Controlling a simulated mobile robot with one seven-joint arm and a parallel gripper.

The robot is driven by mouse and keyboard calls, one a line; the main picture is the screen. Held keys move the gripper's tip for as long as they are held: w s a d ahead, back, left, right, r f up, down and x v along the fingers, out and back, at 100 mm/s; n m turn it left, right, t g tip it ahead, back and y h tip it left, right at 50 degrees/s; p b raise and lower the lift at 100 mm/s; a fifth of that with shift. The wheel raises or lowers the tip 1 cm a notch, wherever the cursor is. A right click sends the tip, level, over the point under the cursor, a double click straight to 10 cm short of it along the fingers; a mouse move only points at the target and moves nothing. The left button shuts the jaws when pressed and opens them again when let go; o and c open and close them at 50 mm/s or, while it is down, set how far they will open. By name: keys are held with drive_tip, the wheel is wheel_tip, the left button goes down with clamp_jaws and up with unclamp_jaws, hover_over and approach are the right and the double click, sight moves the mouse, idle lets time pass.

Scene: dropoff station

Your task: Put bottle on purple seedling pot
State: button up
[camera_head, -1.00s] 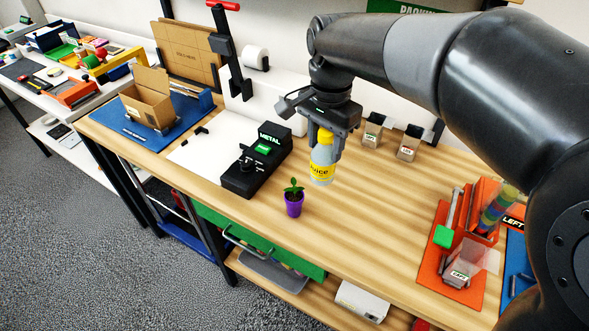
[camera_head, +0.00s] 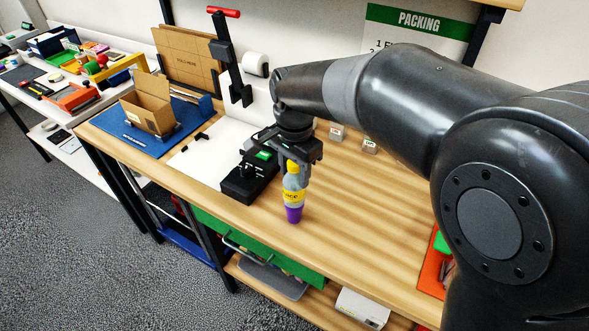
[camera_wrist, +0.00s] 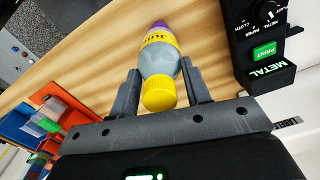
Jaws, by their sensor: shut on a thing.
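The bottle (camera_head: 292,187) has a yellow cap and a yellow label, and it is upright between the fingers of my gripper (camera_head: 296,172). The purple seedling pot (camera_head: 294,214) stands on the wooden table directly below the bottle in the head view. The bottle's base lines up with the pot, and I cannot tell whether they touch. The seedling itself is hidden. In the wrist view the bottle (camera_wrist: 158,65) sits between both fingers, with the purple pot (camera_wrist: 160,25) just showing past its far end.
A black label printer (camera_head: 247,180) stands close to the left of my gripper. A cardboard box (camera_head: 149,104) rests on a blue mat farther left. An orange tray (camera_head: 432,275) lies at the right, partly behind my arm. The table right of the pot is clear.

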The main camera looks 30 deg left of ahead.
drive_tip(key=shift+f, duration=0.15)
drive_tip(key=o, duration=1.2)
wheel_tip(320, 180, up, 12)
drive_tip(key=shift+r, duration=0.15)
